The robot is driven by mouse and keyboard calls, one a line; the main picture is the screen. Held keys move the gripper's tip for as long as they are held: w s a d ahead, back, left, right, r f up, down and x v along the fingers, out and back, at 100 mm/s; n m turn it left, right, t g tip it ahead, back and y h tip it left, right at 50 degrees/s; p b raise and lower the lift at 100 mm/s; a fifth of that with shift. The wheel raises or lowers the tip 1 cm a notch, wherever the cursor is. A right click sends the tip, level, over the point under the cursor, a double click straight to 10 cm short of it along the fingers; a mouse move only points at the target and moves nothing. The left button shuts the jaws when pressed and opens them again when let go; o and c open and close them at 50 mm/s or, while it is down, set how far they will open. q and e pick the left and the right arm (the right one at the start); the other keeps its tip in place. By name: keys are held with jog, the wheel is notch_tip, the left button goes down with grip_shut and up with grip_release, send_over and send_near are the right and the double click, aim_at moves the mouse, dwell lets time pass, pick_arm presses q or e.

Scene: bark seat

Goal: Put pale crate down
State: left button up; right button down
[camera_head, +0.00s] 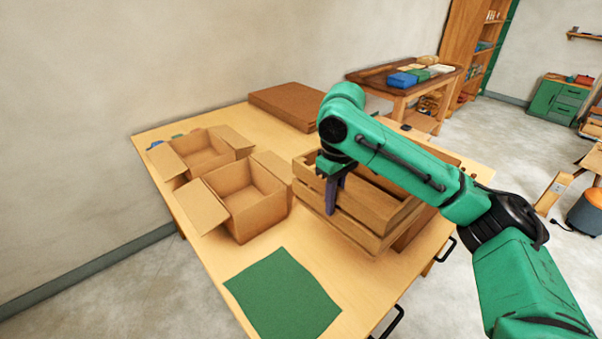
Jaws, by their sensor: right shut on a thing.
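The pale crate (361,232) is a slatted wooden box on the right part of the wooden table (222,277). My right arm reaches in from the right and crosses over the crate, hiding part of its inside and far side. My right gripper (331,199) points down at the crate's near left wall, with its dark fingers shut on that wall. The crate looks about level. I cannot tell whether its base touches the tabletop. My left gripper is not in view.
Two open cardboard boxes (246,214) stand left of the crate. A green mat (283,296) lies at the table's front. A flat brown stack (286,106) lies at the back. Bare tabletop shows around the mat. Another bench (399,90) stands beyond.

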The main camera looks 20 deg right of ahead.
jog(key=f, duration=0.6)
jog(key=s+f, duration=0.1)
jog(key=f, duration=1.2)
jog(key=shift+s, duration=0.4)
jog(key=shift+f, duration=0.15)
jog(key=c, duration=0.9)
grip_release()
jog(key=shift+s, duration=0.1)
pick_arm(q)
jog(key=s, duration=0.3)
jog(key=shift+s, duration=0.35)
